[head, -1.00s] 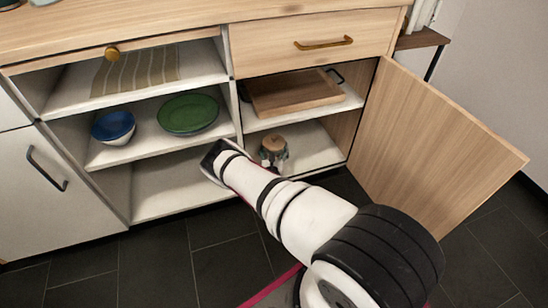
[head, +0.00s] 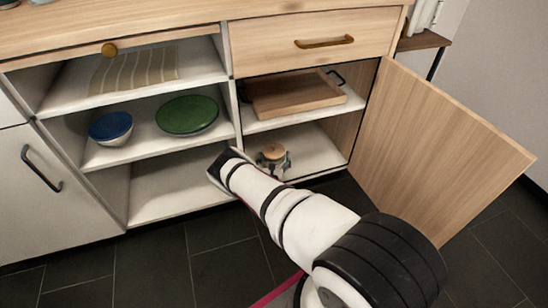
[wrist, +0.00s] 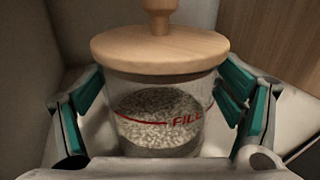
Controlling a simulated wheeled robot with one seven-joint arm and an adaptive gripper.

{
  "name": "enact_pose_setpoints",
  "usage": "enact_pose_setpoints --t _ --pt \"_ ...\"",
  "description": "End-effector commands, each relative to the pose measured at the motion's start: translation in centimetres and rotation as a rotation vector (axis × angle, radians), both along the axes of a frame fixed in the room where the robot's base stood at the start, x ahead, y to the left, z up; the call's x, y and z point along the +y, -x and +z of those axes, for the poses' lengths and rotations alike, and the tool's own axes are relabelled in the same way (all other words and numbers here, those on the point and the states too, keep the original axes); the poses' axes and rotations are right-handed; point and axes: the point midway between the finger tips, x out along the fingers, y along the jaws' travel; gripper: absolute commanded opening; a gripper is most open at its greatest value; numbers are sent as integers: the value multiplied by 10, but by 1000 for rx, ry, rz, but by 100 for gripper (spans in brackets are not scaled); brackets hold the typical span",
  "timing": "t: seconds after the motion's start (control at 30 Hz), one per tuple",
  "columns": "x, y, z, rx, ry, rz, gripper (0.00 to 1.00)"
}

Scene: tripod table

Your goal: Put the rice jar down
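The rice jar (head: 274,162) is in the lower right compartment of the cabinet, low over the bottom shelf (head: 317,155). In the wrist view it is a clear jar (wrist: 155,118) with a round wooden lid and knob, pale grain inside and a red "FILL" line. It looks upright. My gripper (wrist: 160,105) has its teal finger pads on both sides of the jar, close against the glass. In the head view, my wrist partly hides the gripper and the jar's base, and I cannot tell whether the base touches the shelf.
A wooden tray (head: 295,96) lies on the shelf above the jar. The open door (head: 435,150) stands to the right. A divider (head: 238,110) is at the left; beyond it are a blue bowl (head: 110,127) and a green plate (head: 187,115). The bottom shelf is clear right of the jar.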

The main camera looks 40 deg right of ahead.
Motion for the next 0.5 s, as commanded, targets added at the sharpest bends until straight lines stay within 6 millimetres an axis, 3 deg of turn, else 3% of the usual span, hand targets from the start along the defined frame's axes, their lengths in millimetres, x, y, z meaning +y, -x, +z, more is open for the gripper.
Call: enact_pose_setpoints --t 0.37,0.5 --pt "0 0 3 -1 -1 0 90" --pt "11 11 3 4 -1 3 90"
